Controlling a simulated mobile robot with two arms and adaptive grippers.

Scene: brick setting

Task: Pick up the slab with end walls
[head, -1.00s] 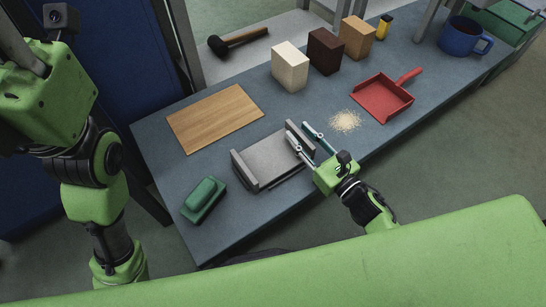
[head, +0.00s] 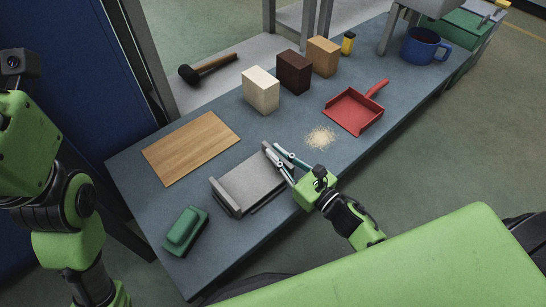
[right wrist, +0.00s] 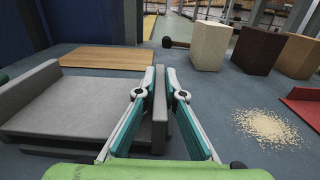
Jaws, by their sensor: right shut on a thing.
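The grey slab with end walls (head: 249,180) lies on the blue-grey bench, with a low upright wall at each end. In the right wrist view the slab (right wrist: 85,103) fills the left side. My right gripper (head: 275,154) is shut on the slab's right end wall, one finger on each side of it. In the right wrist view the fingers of my right gripper (right wrist: 161,92) straddle that wall (right wrist: 159,115). Whether the slab is raised off the bench I cannot tell. My left arm shows at the left edge, but its gripper is out of view.
A green brush-like block (head: 185,231) lies left of the slab, and a wooden board (head: 190,147) behind it. Sawdust (head: 320,137) and a red dustpan (head: 353,111) lie to the right. Cream (head: 261,91), dark brown (head: 294,72) and tan blocks (head: 323,56) stand behind.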

